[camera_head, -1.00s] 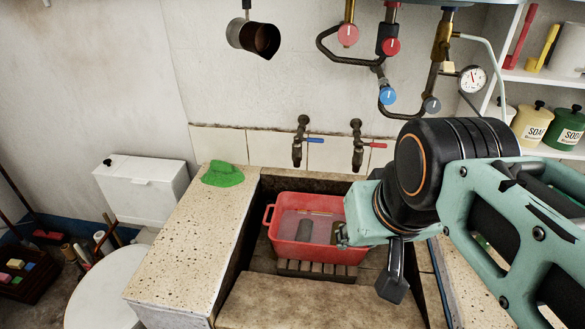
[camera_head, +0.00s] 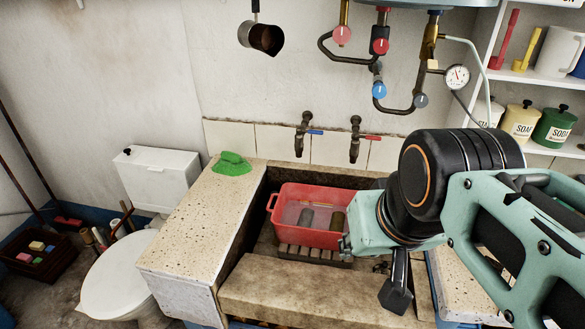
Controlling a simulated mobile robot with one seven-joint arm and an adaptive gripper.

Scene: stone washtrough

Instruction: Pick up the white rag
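I see no white rag in this view. A green cloth (camera_head: 232,164) lies bunched on the speckled stone ledge at the left of the trough. My gripper (camera_head: 396,288) hangs over the right side of the trough, just right of the red basin. One dark finger points down; the rest of the hand is hidden by my arm, so I cannot tell whether it is open or holds anything.
A red basin (camera_head: 283,233) with water and some dark objects sits on slats in the stone trough (camera_head: 310,295). Two taps (camera_head: 303,135) and pipes with valves are on the wall behind. A toilet (camera_head: 120,270) and crate (camera_head: 37,255) stand left; shelves with canisters (camera_head: 521,122) are right.

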